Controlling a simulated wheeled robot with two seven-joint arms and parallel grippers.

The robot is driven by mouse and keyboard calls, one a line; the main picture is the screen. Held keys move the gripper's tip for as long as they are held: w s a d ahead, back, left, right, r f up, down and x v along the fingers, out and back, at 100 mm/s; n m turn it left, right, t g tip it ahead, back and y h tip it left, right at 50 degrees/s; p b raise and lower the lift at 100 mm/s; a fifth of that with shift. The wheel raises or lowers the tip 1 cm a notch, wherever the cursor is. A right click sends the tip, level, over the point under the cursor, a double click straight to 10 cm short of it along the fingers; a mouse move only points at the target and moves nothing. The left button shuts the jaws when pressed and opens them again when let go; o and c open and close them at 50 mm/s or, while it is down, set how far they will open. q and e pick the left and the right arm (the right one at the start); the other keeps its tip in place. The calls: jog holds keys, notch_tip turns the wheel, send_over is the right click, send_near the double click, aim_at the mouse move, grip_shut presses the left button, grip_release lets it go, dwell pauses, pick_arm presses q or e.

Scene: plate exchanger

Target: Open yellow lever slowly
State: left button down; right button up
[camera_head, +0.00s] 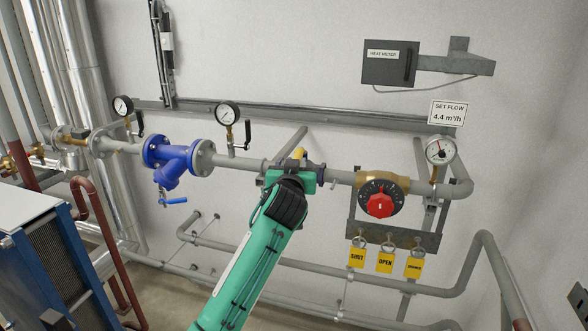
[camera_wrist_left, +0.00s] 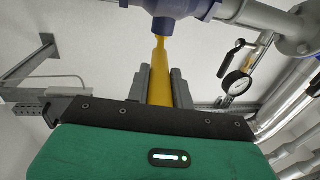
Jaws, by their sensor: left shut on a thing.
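The yellow lever (camera_wrist_left: 160,60) runs between the two grey fingers of my left gripper (camera_wrist_left: 160,84) in the left wrist view. Its far end meets a dark blue-grey valve body (camera_wrist_left: 168,8) on the pipe. My left gripper is shut on the lever. My arm hides most of the valve there. My right gripper is not in view.
Right of the lever, the pipe carries a red knob (camera_head: 380,204) and a gauge (camera_head: 440,150) under a "SET FLOW 4.4 m³/h" sign (camera_head: 448,112). Yellow tags (camera_head: 385,262) hang below. Left are a blue strainer (camera_head: 172,163) and a gauge (camera_head: 228,113). A blue plate unit (camera_head: 42,262) stands lower left.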

pick_arm(q)
jog(key=shift+r, duration=0.1)
jog(key=c, duration=1.3)
grip_release()
jog(key=shift+o, duration=0.5)
jog(key=s+a+p, duration=0.2)
jog(key=s, duration=1.1)
jog(key=shift+s, duration=0.35)
